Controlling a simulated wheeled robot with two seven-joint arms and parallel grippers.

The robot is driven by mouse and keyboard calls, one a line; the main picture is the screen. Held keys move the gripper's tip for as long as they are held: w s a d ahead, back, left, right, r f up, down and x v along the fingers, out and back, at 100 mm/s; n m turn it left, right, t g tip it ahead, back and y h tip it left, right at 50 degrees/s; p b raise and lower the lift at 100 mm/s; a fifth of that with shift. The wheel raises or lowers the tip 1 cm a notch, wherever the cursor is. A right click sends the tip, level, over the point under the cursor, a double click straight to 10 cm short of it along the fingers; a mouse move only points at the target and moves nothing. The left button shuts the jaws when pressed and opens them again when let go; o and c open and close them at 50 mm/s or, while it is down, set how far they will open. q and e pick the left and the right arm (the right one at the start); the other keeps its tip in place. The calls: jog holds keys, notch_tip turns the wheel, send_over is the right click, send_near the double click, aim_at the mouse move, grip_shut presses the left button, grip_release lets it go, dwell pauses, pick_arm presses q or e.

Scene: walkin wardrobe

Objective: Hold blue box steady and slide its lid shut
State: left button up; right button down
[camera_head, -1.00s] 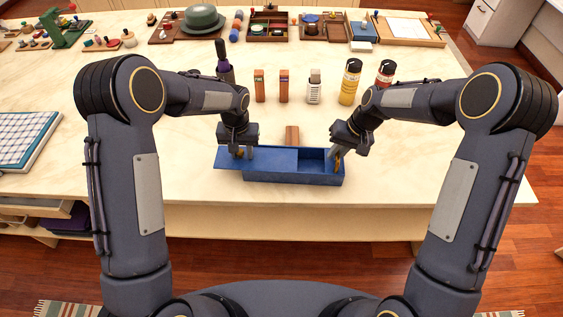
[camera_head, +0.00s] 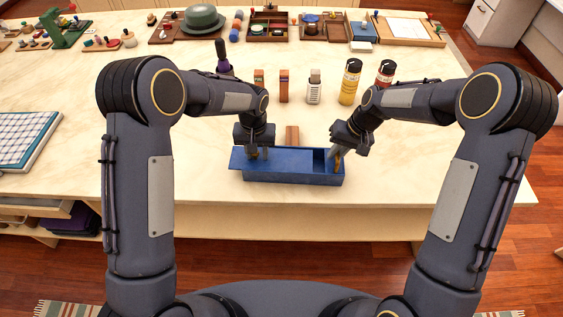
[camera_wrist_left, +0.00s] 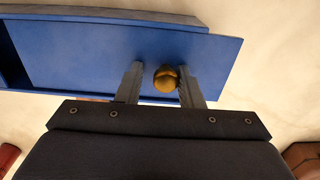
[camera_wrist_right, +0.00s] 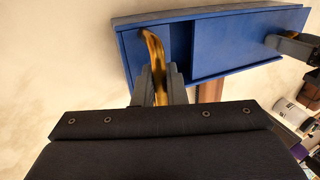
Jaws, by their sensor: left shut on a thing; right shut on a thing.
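The blue box (camera_head: 290,177) stands near the front edge of the table. Its blue lid (camera_head: 285,160) covers most of the top and sticks out a little past the left end; a dark opening (camera_head: 319,161) shows at the right end. My left gripper (camera_head: 258,153) is shut on the round brass knob (camera_wrist_left: 166,79) of the lid, seen between its fingers in the left wrist view. My right gripper (camera_head: 336,155) is shut on a curved brass-coloured handle (camera_wrist_right: 156,62) at the right end of the box. The inside of the box is mostly hidden.
A small brown block (camera_head: 292,135) stands just behind the box. Several bottles, such as the yellow one (camera_head: 350,82), stand further back. The table is clear on both sides of the box.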

aim_at(269, 159)
pick_arm(q)
jog(key=shift+s+d+f, duration=0.15)
jog(key=shift+d+f, duration=0.15)
jog(key=shift+d, duration=0.55)
jog(key=shift+s+d+f, duration=0.15)
jog(key=shift+d+f, duration=0.1)
jog(key=shift+d, duration=0.6)
pick_arm(e)
jog(key=shift+w+r, duration=0.1)
pick_arm(q)
jog(key=o, duration=0.6)
jog(key=shift+r, duration=0.15)
jog(key=shift+w+d+r, duration=0.1)
jog(key=shift+w+r, duration=0.15)
jog(key=shift+r, duration=0.7)
pick_arm(e)
jog(key=shift+w, duration=0.2)
pick_arm(q)
jog(key=shift+d+r, duration=0.1)
jog(key=shift+r, duration=2.6)
pick_arm(e)
jog(key=shift+s, duration=0.15)
